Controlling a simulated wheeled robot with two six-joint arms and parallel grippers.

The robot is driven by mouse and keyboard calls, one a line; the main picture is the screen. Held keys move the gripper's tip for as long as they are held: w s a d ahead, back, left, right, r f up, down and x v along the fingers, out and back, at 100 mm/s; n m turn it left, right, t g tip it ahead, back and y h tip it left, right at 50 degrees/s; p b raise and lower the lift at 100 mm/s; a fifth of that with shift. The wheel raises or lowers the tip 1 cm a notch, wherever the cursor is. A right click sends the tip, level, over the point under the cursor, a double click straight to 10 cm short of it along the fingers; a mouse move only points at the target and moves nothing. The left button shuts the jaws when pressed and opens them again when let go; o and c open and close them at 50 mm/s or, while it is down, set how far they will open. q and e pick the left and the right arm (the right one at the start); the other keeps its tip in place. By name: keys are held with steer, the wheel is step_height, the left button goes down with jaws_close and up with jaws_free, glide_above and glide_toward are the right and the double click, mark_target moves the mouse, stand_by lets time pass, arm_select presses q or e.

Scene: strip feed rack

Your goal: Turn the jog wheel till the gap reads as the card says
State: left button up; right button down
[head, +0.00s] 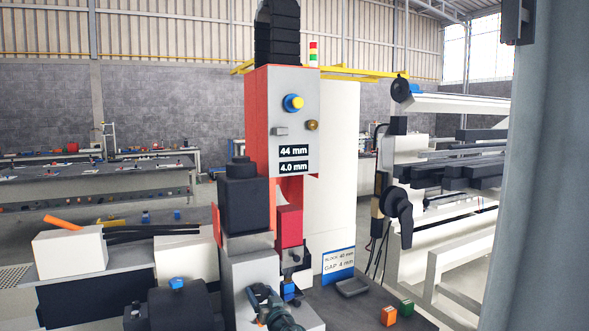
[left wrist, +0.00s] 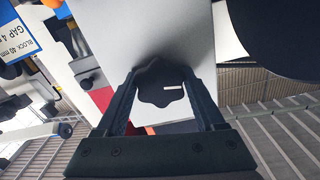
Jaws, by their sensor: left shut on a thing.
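The jog wheel (left wrist: 160,82) is a black lobed knob with a pale mark, on a white machine face in the left wrist view. My left gripper (head: 268,306) is at the machine's lower front in the head view. Its fingers close on opposite sides of the wheel in the wrist view. The upper display (head: 294,151) reads 44 mm and the lower display (head: 294,167) reads 4.0 mm. The card (head: 338,262) reads block 40 mm, gap 4 mm; part of it shows in the wrist view (left wrist: 22,38). My right gripper is not in view.
The red ram (head: 289,227) hangs above a small blue block (head: 288,291). An orange cube (head: 388,316) and a green cube (head: 406,308) sit on the dark surface at right, near a grey tray (head: 352,287). A white box (head: 70,253) stands at left.

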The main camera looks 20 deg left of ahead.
arm_select(q)
steer(key=o, duration=0.9)
steer(key=shift+c, duration=0.2)
steer(key=shift+s+d, duration=0.1)
steer(key=shift+v, duration=2.9)
steer(key=o, duration=0.3)
steer(key=shift+s+d, duration=0.1)
steer(key=v, duration=0.5)
steer(key=shift+s+d, duration=0.25)
